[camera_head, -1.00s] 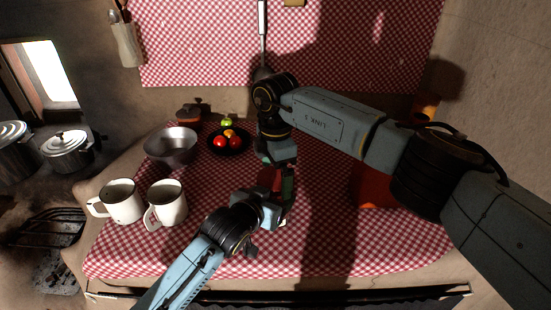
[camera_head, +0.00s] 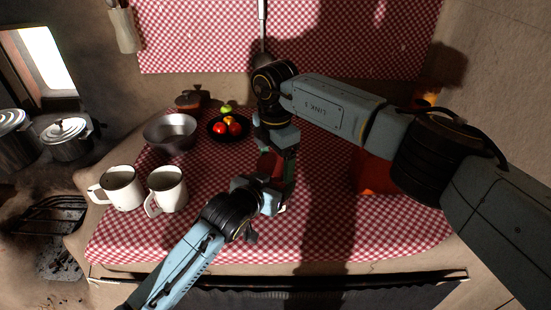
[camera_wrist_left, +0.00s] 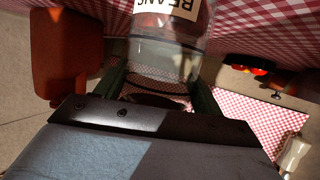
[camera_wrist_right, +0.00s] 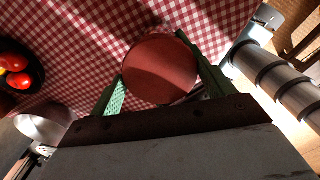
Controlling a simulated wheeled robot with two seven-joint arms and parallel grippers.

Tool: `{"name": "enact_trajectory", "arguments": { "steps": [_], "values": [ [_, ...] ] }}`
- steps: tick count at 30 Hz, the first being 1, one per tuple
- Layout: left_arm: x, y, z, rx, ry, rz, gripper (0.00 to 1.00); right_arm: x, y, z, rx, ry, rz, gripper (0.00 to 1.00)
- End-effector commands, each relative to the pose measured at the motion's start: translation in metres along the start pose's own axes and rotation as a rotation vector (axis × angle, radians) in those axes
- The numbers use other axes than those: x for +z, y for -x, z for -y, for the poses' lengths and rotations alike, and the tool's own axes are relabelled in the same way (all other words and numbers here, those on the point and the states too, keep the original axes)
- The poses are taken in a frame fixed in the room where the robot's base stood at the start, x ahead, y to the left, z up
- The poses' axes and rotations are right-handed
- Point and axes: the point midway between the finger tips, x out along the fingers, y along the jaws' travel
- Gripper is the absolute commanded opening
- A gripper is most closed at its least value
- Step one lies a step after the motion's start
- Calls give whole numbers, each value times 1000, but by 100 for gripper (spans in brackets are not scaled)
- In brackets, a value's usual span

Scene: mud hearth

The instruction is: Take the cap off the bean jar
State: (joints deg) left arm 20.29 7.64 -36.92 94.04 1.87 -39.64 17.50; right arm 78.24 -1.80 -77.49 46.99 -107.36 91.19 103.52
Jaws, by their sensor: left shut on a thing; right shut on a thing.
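The bean jar (camera_wrist_left: 165,50) is clear glass with reddish contents and a white BEANS label, seen in the left wrist view. My left gripper (camera_wrist_left: 160,88) is shut on the glass of the jar. The round red-brown cap (camera_wrist_right: 160,70) shows face-on in the right wrist view. My right gripper (camera_wrist_right: 150,68) is shut on the cap, one green finger on each side. In the head view the right gripper (camera_head: 277,150) is just above the left gripper (camera_head: 274,188). The two grippers hide most of the jar there; I cannot tell whether cap and glass touch.
Two white mugs (camera_head: 122,187) (camera_head: 167,188) and a metal bowl (camera_head: 170,134) stand left on the checked cloth (camera_head: 230,235). A black plate (camera_head: 246,134) of red vegetables is behind. A red-orange container (camera_head: 372,176) stands right, partly behind my right arm. The front cloth is clear.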

Motion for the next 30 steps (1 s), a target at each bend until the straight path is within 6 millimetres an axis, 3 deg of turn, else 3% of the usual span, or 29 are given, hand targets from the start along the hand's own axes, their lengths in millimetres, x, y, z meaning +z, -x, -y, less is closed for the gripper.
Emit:
{"name": "enact_trajectory", "arguments": {
  "steps": [18, 23, 30],
  "values": [
    [0, 0, 0, 0, 0, 1, 5, 0, 1, 0, 0, 1146, 0, 54],
    [0, 0, 0, 0, 0, 1, 5, 0, 1, 0, 1, 1272, -1, 54],
    [0, 0, 0, 0, 0, 1, 5, 0, 1, 0, 1, 1288, -1, 54]
  ]
}}
